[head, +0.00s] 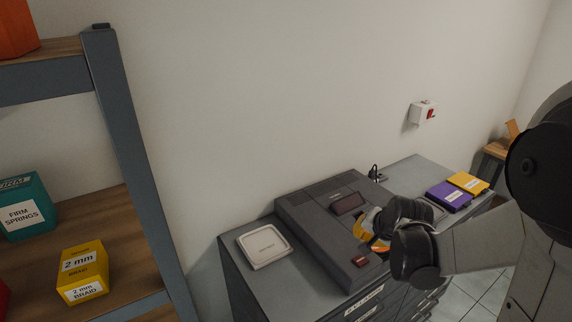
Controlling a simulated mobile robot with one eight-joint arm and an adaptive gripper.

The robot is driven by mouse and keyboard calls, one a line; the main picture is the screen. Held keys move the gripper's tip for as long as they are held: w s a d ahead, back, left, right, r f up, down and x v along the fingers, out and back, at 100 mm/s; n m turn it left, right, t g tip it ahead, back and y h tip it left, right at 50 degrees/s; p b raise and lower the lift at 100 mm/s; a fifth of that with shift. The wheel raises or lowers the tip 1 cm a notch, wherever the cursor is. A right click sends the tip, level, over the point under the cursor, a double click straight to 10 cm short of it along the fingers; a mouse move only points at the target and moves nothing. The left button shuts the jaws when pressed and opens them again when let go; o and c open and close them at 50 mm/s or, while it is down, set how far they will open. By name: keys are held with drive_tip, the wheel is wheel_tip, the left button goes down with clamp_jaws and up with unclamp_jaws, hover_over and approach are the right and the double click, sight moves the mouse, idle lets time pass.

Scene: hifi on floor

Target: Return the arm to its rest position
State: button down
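My arm reaches in from the right edge, with a grey link and black wrist joints above the grey cabinet (302,285). My gripper (373,232) is at the end of this arm, over the right part of the dark grey machine (318,218). An orange, yellow and white patch shows beside the wrist; I cannot tell whether it is part of the gripper or a separate thing. The fingertips are hidden or too small to make out, so whether the gripper is open or holding anything does not show.
A white square container (264,246) lies left of the machine. Purple (449,196) and yellow (468,183) boxes lie at the cabinet's right end. A shelf rack (125,140) with a teal box (24,207) and yellow box (82,272) stands left.

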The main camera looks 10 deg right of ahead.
drive_tip(key=s+a+f+n+b, duration=0.3)
drive_tip(key=s+a+n+b, duration=0.1)
drive_tip(key=s+a+b, duration=0.3)
drive_tip(key=s+a+f+n+b, duration=0.3)
drive_tip(key=s+a+n+b, duration=0.2)
drive_tip(key=s+a+b, duration=0.3)
drive_tip(key=s+b, duration=0.1)
drive_tip(key=s, duration=0.2)
drive_tip(key=shift+f+b, duration=0.15)
drive_tip(key=shift+b, duration=0.15)
drive_tip(key=shift+s, duration=0.15)
